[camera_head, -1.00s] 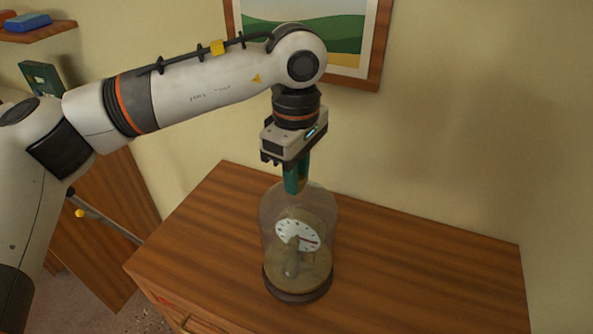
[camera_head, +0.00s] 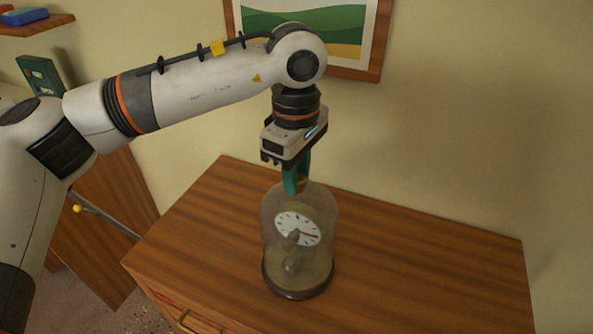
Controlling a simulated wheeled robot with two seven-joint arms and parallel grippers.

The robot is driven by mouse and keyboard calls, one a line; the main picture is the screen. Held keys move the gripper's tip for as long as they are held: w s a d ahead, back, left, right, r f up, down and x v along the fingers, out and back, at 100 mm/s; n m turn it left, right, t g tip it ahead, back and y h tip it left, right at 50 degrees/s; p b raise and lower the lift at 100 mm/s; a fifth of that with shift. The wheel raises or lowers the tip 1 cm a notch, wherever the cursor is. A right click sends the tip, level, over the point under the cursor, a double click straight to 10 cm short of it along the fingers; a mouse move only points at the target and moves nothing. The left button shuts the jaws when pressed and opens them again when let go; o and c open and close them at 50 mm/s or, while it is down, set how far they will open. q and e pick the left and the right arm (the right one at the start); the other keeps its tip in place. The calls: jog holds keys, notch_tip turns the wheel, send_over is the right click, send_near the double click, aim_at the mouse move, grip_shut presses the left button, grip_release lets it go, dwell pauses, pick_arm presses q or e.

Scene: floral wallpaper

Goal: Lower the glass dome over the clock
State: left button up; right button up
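The clear glass dome (camera_head: 326,205) stands upright around the clock, with its top just under my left gripper. The clock (camera_head: 297,228) has a white round face and a red hand, and shows through the glass. A dark round base (camera_head: 298,292) is under them on the wooden cabinet. The dome's lower rim is at the base; I cannot tell whether it touches all round. My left gripper (camera_head: 295,188) points down with teal fingers close together at the dome's top, and looks shut on it; the fingers hide the grip point. My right gripper is not in view.
The wooden cabinet top (camera_head: 430,255) is clear right of the dome and to its left. A framed picture (camera_head: 345,70) hangs on the wall close behind my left arm. A shelf (camera_head: 35,28) with a blue object (camera_head: 25,17) is at upper left.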

pick_arm(q)
jog(key=o, duration=0.4)
